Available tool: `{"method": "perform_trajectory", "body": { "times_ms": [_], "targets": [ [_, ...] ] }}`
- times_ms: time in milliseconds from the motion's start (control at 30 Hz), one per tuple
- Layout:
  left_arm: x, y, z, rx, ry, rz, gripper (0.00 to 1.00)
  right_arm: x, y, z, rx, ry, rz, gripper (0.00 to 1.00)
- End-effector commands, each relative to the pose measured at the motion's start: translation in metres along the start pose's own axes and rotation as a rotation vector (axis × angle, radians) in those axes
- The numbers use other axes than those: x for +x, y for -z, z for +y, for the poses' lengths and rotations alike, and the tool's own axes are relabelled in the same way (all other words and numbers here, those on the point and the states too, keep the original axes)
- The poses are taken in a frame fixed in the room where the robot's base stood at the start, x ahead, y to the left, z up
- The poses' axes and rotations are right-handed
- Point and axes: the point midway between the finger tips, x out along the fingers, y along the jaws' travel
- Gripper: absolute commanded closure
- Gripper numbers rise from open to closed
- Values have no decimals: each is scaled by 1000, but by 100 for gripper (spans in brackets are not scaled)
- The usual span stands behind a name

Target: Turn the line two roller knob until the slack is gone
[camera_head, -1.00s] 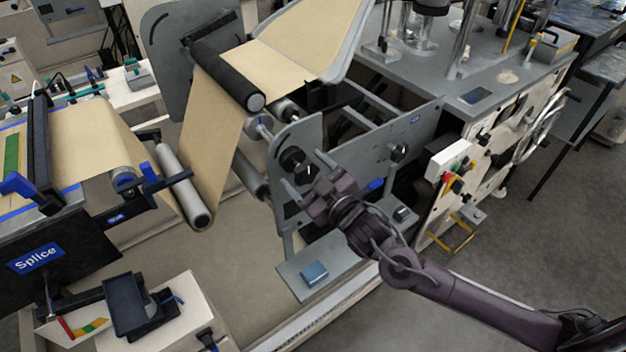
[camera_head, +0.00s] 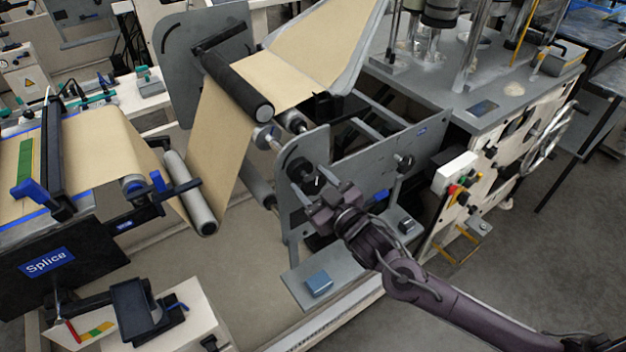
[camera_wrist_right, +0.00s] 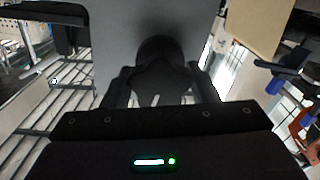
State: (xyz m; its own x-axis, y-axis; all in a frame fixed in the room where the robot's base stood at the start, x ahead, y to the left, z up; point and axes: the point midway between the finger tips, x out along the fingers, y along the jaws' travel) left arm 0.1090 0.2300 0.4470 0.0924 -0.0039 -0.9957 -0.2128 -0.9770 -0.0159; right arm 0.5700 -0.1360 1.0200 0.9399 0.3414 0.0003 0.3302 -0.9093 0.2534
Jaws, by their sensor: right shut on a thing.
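The black roller knob (camera_head: 310,184) sits on the front of the grey side plate (camera_head: 290,215) of the roller stand. My right gripper (camera_head: 311,181) has its fingers on either side of this knob and is shut on it. In the right wrist view the dark knob (camera_wrist_right: 158,82), with a short white mark, sits between the two fingers. The brown kraft web (camera_head: 218,140) drops from an upper black roller (camera_head: 238,85) towards the lower grey roller (camera_head: 190,195). Its lowest part is partly hidden behind that roller. My left gripper is not in view.
A second black knob (camera_head: 404,163) is on the frame to the right. The Splice table (camera_head: 15,210) stands at the left, and a machine with a white panel (camera_head: 530,135) at the right.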

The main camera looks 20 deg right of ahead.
Motion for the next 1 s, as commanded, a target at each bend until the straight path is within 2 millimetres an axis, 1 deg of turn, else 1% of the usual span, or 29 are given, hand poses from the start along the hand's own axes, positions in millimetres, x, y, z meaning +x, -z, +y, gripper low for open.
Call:
{"method": "perform_trajectory", "body": {
  "times_ms": [33,133,367,600,700,867,1000],
  "targets": [
    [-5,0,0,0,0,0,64,0,2,0,35,-1,-2,69],
    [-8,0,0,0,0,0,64,0,1,0,91,0,-2,69],
    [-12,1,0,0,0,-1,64,0,1,0,155,0,-1,69],
    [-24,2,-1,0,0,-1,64,0,2,0,330,-1,-1,69],
    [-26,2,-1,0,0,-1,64,0,1,0,380,-1,-2,69],
    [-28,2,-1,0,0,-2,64,0,0,0,414,-1,-2,69],
    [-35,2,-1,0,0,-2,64,0,2,0,503,-1,-1,69]
  ]
}}
